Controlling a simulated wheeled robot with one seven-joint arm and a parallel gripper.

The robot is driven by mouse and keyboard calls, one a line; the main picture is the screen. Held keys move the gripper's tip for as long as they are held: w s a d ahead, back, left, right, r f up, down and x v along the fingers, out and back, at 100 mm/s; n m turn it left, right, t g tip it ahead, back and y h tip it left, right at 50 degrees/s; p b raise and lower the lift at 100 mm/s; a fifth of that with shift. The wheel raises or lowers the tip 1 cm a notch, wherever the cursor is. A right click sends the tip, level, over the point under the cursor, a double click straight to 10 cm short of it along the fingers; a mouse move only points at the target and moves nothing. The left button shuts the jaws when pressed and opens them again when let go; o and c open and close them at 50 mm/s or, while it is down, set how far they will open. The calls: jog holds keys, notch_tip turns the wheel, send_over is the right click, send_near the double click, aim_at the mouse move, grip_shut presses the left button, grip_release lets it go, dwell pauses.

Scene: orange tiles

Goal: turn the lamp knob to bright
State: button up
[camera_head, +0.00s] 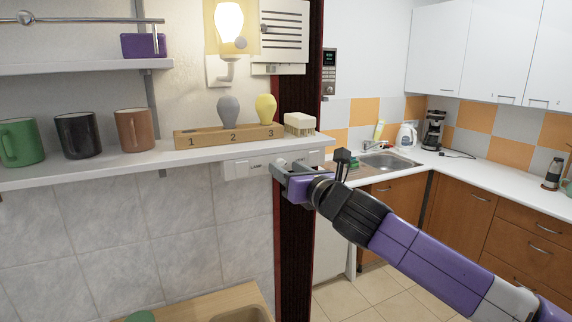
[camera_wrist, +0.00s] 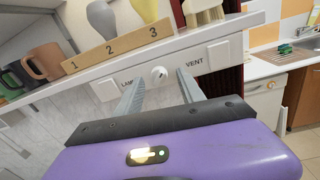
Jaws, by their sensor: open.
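The white lamp knob (camera_wrist: 159,74) sits on a white control panel (camera_head: 240,169) fixed under the shelf's front edge. In the wrist view the panel (camera_wrist: 208,60) reads LAMP left of the knob and VENT right of it. The knob has a small dark mark; its setting is too small to read. My gripper (camera_head: 283,168) is open, its fingers reaching toward the panel on either side of the knob. In the wrist view the gripper (camera_wrist: 159,79) shows clear space between finger and knob on both sides. The wall lamp's bulb (camera_head: 229,20) glows.
The shelf (camera_head: 100,165) holds green, black and brown mugs, a numbered wooden block (camera_head: 205,137) with grey and yellow bulbs, and a brush (camera_head: 299,123). A dark red post (camera_head: 296,260) stands beside the panel. Counter and sink (camera_head: 390,161) lie to the right.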

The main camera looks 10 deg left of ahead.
jog(key=shift+w+a, duration=0.4)
jog(key=shift+w, duration=0.05)
grip_shut()
